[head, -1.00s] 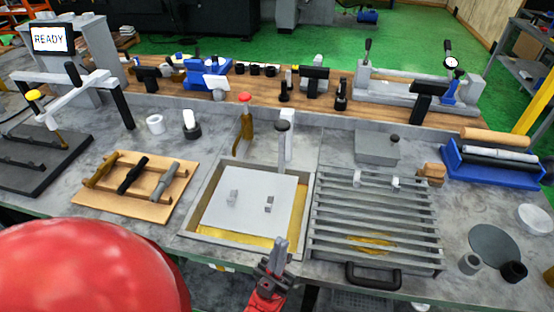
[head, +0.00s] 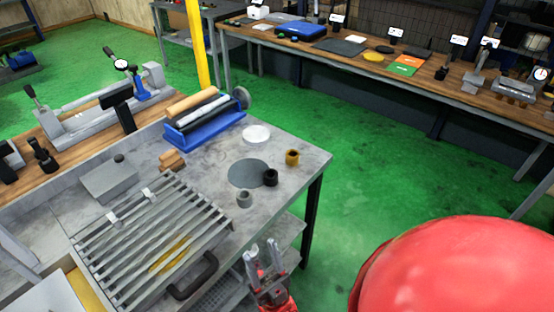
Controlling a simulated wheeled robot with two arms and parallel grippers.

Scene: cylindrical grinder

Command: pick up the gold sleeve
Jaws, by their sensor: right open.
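The gold sleeve (head: 292,157) is a small short ring standing upright near the right corner of the grey bench. It stands just right of a black sleeve (head: 270,177) and a dark round disc (head: 249,173). A grey sleeve (head: 244,198) stands nearer to me. My right gripper (head: 262,254) is red with grey fingers. Its fingers are apart and empty, low in front of the bench edge and well short of the gold sleeve. My left gripper is not in view.
A slatted grey rack (head: 150,245) with a black handle is at left. A blue tray (head: 205,125) with rollers and a white round lid (head: 256,134) are farther back. A long wooden bench (head: 440,90) stands beyond the green floor. A large red rounded shape fills the lower right.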

